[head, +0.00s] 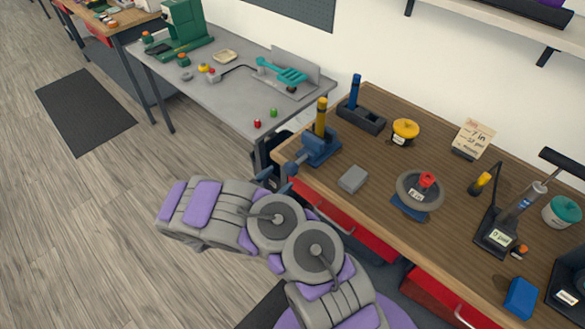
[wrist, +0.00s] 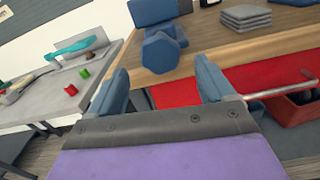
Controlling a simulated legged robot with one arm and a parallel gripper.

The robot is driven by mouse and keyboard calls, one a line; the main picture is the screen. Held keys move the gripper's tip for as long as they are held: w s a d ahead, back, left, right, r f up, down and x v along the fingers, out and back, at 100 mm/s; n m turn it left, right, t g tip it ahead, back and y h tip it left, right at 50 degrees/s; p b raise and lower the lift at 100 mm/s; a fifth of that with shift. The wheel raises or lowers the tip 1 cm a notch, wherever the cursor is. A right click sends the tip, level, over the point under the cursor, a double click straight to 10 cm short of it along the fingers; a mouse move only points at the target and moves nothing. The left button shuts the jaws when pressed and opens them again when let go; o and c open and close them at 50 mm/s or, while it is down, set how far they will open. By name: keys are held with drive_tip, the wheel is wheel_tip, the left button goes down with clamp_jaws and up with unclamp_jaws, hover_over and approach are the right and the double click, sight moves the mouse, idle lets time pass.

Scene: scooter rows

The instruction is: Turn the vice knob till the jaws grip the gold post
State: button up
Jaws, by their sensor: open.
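The blue vice (head: 322,147) stands at the front left corner of the wooden bench. The gold post (head: 321,117) rises upright at the vice, with a dark band near its top. I cannot tell if the vice jaws touch it. The blue vice knob (head: 291,168) sticks out over the bench's edge; it also shows in the wrist view (wrist: 160,53). My gripper (head: 276,180) is open and empty, just short of the knob. In the wrist view its two blue fingers (wrist: 163,85) are spread, with the knob beyond and between them. The post is out of the wrist view.
Red drawers (head: 350,225) with protruding handles lie below the bench edge. A grey table (head: 225,85) stands to the left.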

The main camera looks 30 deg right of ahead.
sight(288, 171)
drive_tip(key=b+x, duration=0.1)
drive_tip(key=x, duration=0.7)
drive_tip(key=shift+c, duration=0.5)
drive_tip(key=c, duration=0.9)
drive_tip(key=shift+m+b, duration=1)
drive_tip(key=shift+b, duration=0.25)
drive_tip(key=shift+c, duration=0.2)
drive_tip(key=o, duration=1)
drive_tip(key=shift+o, duration=0.2)
drive_tip(key=shift+a, duration=0.15)
